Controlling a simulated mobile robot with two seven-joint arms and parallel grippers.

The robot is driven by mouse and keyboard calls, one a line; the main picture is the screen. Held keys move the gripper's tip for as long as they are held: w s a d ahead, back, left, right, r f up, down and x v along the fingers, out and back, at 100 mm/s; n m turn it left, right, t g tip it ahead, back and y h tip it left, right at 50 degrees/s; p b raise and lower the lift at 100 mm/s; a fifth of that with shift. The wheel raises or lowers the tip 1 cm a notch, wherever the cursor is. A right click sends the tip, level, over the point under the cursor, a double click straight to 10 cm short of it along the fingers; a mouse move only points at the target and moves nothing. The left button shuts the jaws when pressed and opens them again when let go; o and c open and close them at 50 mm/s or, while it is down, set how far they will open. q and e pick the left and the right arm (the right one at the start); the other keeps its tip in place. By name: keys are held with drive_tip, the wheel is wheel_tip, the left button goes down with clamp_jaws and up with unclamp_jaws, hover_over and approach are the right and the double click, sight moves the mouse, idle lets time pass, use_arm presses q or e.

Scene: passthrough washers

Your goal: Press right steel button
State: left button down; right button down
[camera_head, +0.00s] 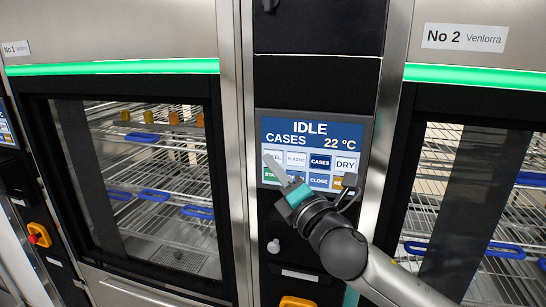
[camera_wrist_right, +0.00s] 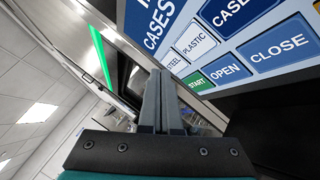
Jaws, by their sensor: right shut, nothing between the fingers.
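The touchscreen (camera_head: 312,133) on the black column between the two washers reads IDLE, CASES, 22 °C. Its steel button (camera_head: 276,154) is a pale tile at the left end of the upper button row, partly hidden by my fingers. The STEEL label also shows in the right wrist view (camera_wrist_right: 174,59). My right gripper (camera_head: 269,160) is shut and empty, its fingertips in front of the steel button. In the right wrist view the closed fingers (camera_wrist_right: 160,76) end just beside and below that label. I cannot tell whether they touch the screen. My left gripper is not in view.
PLASTIC (camera_head: 297,159), CASES (camera_head: 320,162) and DRY (camera_head: 346,163) tiles sit beside the steel button; START, OPEN and CLOSE tiles lie below. A knob (camera_head: 273,246) is under the screen. Washers No 1 (camera_head: 160,68) and No 2 (camera_head: 480,77) flank the column. Another screen (camera_head: 6,130) is at far left.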

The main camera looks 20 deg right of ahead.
drive_tip(key=shift+w+d, duration=0.15)
drive_tip(key=shift+w, duration=0.15)
drive_tip(key=shift+w+d+r, duration=0.1)
drive_tip(key=shift+w+d, duration=0.1)
drive_tip(key=shift+w, duration=0.05)
idle(0.6)
drive_tip(key=shift+s+a, duration=0.1)
idle(0.3)
drive_tip(key=shift+s+a+p, duration=0.3)
drive_tip(key=shift+s, duration=0.2)
drive_tip(key=s+a, duration=0.2)
drive_tip(key=s+p, duration=0.1)
drive_tip(key=s, duration=0.1)
drive_tip(key=shift+s+a, duration=0.1)
drive_tip(key=shift+a, duration=0.3)
idle(0.6)
